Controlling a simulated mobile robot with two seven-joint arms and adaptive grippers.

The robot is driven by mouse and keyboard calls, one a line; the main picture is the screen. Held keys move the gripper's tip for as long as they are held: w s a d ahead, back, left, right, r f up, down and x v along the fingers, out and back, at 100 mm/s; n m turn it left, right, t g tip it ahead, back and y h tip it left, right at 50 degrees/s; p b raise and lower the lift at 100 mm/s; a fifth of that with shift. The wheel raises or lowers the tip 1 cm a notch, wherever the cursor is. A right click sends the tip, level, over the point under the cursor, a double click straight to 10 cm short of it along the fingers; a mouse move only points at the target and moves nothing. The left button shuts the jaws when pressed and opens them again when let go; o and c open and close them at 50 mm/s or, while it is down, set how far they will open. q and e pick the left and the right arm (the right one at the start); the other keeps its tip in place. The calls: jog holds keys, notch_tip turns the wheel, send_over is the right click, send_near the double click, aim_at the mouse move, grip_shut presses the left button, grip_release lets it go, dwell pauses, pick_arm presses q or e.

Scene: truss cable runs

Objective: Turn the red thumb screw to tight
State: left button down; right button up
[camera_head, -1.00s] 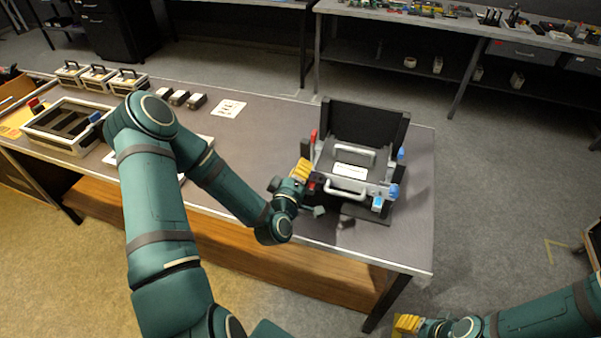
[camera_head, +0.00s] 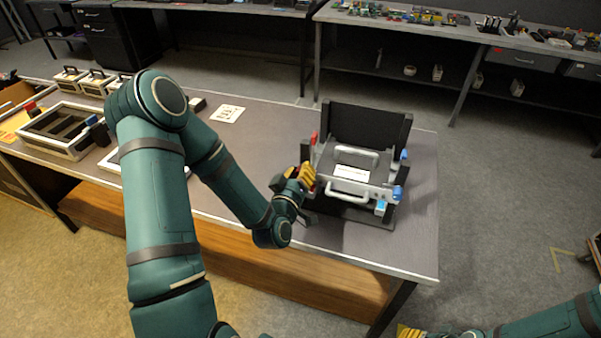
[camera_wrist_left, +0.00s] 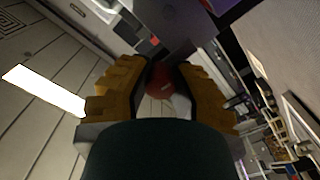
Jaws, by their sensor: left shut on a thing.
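The red thumb screw (camera_wrist_left: 160,80) shows as a round red knob between the yellow fingers of my left gripper (camera_wrist_left: 160,92) in the left wrist view. The fingers are shut on it. In the head view my left gripper (camera_head: 308,178) is at the front left corner of the grey and black device (camera_head: 352,187), and it hides the screw there. I cannot tell how tight the screw is. My right gripper (camera_head: 408,331) shows only in part at the bottom edge, away from the table; its opening is unclear.
The device has a tall black back plate (camera_head: 366,128), a front handle (camera_head: 347,192), another red part (camera_head: 314,138) at the back left and a blue knob (camera_head: 398,192) at the right. A white-rimmed tray (camera_head: 62,112) stands at the table's left. The table right of the device is clear.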

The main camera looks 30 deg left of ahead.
pick_arm(q)
jog(key=c, duration=0.8)
grip_release()
jog(key=shift+o, duration=0.2)
jog(key=shift+r, duration=4.95)
